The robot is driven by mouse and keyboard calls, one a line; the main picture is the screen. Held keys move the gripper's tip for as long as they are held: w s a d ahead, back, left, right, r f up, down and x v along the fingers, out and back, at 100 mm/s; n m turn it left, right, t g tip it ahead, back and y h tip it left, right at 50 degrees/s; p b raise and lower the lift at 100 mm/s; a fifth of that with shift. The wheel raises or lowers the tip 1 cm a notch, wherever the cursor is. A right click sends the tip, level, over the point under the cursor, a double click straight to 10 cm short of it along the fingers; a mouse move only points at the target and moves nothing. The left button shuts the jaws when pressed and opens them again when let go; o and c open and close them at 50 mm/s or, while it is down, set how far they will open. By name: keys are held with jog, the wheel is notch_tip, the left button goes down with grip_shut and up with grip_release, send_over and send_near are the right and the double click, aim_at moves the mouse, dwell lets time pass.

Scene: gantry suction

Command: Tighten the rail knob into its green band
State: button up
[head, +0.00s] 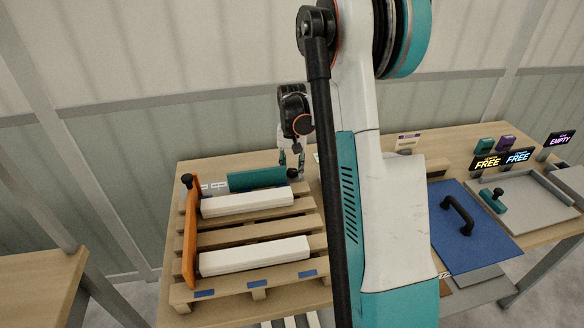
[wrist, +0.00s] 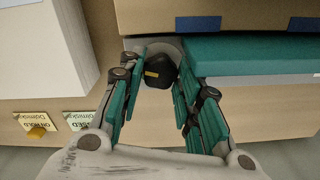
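A teal rail (head: 255,179) lies along the back of the wooden pallet, and it also shows in the wrist view (wrist: 250,54). A black rail knob (head: 292,173) is at its right end. In the wrist view the knob (wrist: 159,72) has a yellow mark on its face and a grey round piece behind it. My gripper (head: 291,160) is at the knob, pointing down at it. In the wrist view its teal fingers (wrist: 160,75) stand on either side of the knob, apart, with a slight gap at left; firm contact is not visible. I cannot make out a green band.
Two white blocks (head: 246,202) (head: 254,257) lie on the pallet (head: 262,233). An orange plate (head: 190,238) with another black knob (head: 187,180) stands at its left edge. A blue panel with a black handle (head: 474,235) and a grey tray (head: 535,205) are at right. Two label cards (wrist: 79,121) show in the wrist view.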

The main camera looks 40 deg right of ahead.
aim_at(292, 171)
jog(key=shift+c, duration=0.8)
jog(key=shift+m, duration=2.6)
jog(key=o, duration=1.1)
notch_tip(292, 171, up, 12)
